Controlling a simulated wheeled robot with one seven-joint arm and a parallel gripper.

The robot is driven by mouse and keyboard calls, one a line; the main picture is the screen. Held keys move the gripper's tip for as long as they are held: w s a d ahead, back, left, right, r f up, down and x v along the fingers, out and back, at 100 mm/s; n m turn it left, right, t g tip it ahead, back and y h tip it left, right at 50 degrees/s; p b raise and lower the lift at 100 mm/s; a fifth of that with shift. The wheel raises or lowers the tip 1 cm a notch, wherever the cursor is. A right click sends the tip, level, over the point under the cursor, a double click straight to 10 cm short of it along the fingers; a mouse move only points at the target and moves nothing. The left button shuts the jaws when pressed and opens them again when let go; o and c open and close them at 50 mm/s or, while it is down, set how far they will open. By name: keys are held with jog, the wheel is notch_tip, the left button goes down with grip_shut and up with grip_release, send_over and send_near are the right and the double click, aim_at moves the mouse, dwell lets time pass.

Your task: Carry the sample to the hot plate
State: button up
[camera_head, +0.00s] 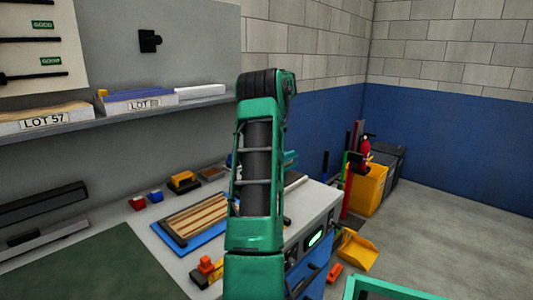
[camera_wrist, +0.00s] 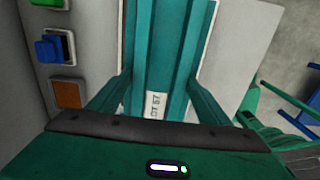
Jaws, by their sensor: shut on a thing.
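My gripper (camera_wrist: 158,85) shows from behind in the wrist view, its two teal fingers shut on the sample. The sample (camera_wrist: 155,106) lies between the fingers, with a white label on it that reads in part "57". Teal parts cover much of it, so its outline is hard to tell. In the head view my arm hides the gripper and nearly all of the sample.
A blue tray with wooden strips (camera_head: 197,216) lies left of my arm. Red and blue blocks (camera_head: 139,203) and a yellow-black item (camera_head: 183,180) sit behind it. A shelf (camera_head: 110,117) holds a LOT 57 box. Yellow bins (camera_head: 369,190) stand on the floor at right.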

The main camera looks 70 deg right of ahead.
jog(key=shift+f, duration=1.45)
jog(key=shift+f, duration=0.6)
jog(key=shift+c, duration=0.2)
dwell(0.4)
jog(key=o, duration=1.1)
notch_tip(320, 180, up, 11)
jog(key=shift+f, duration=0.15)
jog(key=shift+w, duration=0.1)
